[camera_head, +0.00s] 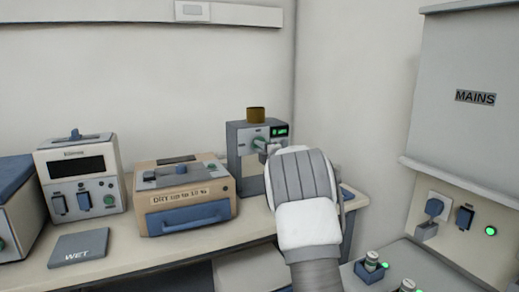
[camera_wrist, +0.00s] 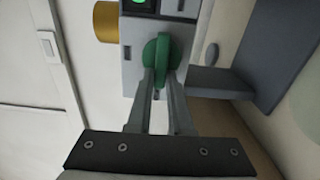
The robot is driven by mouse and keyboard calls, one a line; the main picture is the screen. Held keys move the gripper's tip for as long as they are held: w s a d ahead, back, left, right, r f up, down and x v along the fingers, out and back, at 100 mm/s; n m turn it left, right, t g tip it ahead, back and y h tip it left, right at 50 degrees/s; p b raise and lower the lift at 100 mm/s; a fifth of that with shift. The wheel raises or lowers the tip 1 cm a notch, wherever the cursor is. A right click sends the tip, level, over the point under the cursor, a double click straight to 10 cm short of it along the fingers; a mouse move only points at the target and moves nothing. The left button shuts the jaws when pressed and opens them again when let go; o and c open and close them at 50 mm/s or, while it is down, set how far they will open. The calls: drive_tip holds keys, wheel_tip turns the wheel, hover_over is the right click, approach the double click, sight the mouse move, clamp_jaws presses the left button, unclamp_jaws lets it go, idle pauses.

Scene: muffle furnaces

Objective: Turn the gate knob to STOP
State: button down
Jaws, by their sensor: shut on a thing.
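The gate knob is green and round with a raised grip bar; in the wrist view the knob (camera_wrist: 156,60) sits on the face of a grey box. My gripper (camera_wrist: 160,76) has its two fingers on either side of the knob's grip bar and is shut on it. In the head view the grey box (camera_head: 243,172) stands at the back of the bench, with a brass cylinder on top and a small green-lit display. My gripper (camera_head: 266,150) reaches the box's front there, and my arm hides part of it. The STOP marking cannot be read in either view.
A beige furnace box (camera_head: 184,199) with a blue handle stands left of the grey box. Further left are a white instrument (camera_head: 82,175) and a flat pad marked WET (camera_head: 79,247). A MAINS panel (camera_head: 468,90) is on the right wall. Green-lit controls are at lower right.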

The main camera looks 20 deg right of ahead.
drive_tip(key=c, duration=0.8)
unclamp_jaws()
drive_tip(key=s, duration=0.5)
drive_tip(key=s+p, duration=0.1)
drive_tip(key=s, duration=1.1)
drive_tip(key=shift+s+d, duration=0.25)
drive_tip(key=shift+d, duration=0.05)
